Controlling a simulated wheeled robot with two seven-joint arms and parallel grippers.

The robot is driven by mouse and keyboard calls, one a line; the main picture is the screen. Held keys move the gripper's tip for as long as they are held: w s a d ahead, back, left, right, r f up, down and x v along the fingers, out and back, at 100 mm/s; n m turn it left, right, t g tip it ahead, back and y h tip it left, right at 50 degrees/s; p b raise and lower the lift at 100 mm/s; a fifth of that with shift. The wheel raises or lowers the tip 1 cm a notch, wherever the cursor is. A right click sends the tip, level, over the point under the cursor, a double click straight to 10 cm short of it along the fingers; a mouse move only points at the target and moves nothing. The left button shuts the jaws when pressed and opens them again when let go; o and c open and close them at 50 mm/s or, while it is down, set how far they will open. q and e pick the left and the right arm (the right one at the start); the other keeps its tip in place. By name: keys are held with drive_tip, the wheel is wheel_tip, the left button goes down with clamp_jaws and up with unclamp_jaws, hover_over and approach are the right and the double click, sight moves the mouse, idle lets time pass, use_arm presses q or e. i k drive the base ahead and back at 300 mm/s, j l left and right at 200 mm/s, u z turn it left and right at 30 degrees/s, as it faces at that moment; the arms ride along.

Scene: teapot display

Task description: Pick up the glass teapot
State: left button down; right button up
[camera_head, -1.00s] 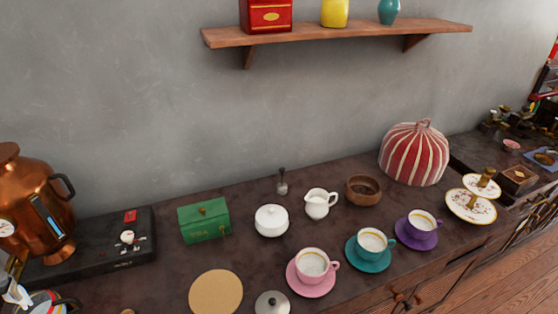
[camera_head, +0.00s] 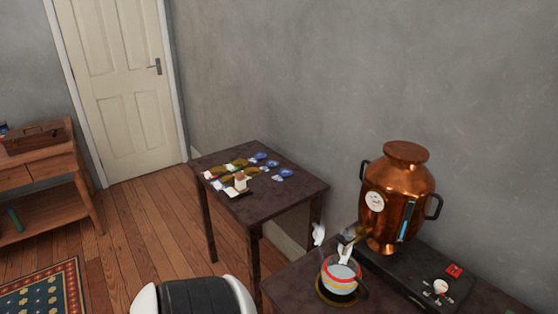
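A rounded vessel (camera_head: 341,279) with red, yellow and pale bands and a dark handle on its right stands under the tap of the copper urn, at the bottom of the view. It looks partly see-through; I cannot tell surely whether it is the glass teapot. It seems to rest on a round, dark gold-rimmed base. No gripper can be made out in the head view.
A small dark table (camera_head: 215,165) holds several cards and small items. A door, patterned rug (camera_head: 40,290) and wooden side table (camera_head: 45,170) are left, with open floor between.

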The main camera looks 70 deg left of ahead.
sight(339, 280)
drive_tip(key=j+u, duration=0.15)
drive_tip(key=u, duration=1.3)
drive_tip(key=k+l+z, duration=0.2)
